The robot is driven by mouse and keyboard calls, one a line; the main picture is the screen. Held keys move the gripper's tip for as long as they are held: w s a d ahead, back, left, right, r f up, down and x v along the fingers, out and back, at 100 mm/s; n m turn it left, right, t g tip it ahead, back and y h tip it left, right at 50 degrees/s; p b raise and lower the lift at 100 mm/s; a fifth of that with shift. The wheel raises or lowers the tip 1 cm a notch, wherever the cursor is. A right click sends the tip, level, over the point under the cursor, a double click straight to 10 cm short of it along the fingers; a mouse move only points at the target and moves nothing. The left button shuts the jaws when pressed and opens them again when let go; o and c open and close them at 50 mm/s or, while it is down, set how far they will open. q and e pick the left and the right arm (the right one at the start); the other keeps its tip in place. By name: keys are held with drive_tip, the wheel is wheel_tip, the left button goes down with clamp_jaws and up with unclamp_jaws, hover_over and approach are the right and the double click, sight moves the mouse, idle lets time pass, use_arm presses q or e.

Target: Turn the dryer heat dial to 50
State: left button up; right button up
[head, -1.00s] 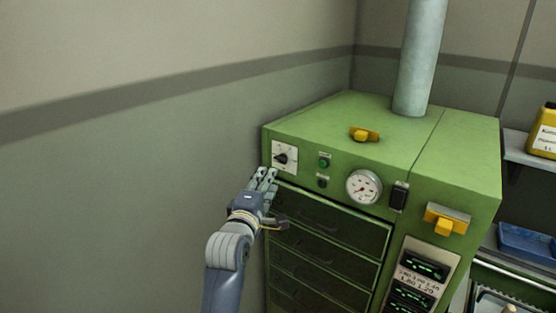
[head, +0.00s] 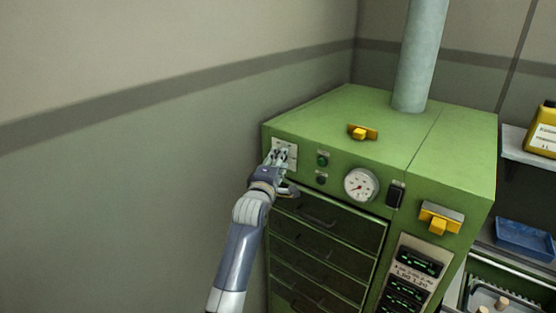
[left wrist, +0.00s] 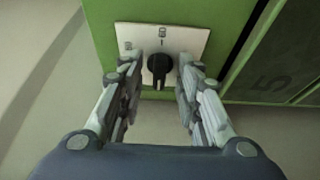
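The green dryer (head: 400,130) stands against the wall. Its heat dial is a black knob (left wrist: 159,68) on a white square plate (left wrist: 182,38), upper left on the dryer's front. In the left wrist view the knob sits between the two fingers of my left gripper (left wrist: 157,82), with a gap on each side. The left gripper is open. In the head view my left gripper (head: 278,157) is at the plate and covers most of the dial. My right gripper is not in view.
Green and dark buttons (head: 322,160) and a round gauge (head: 361,185) are right of the dial. Dark drawers (head: 330,222) lie below. A yellow handle (head: 440,218) juts out at the right. A blue tray (head: 524,238) sits on the shelf. The left wall is bare.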

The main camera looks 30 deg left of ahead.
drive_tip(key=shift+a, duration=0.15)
use_arm(q)
clamp_jaws()
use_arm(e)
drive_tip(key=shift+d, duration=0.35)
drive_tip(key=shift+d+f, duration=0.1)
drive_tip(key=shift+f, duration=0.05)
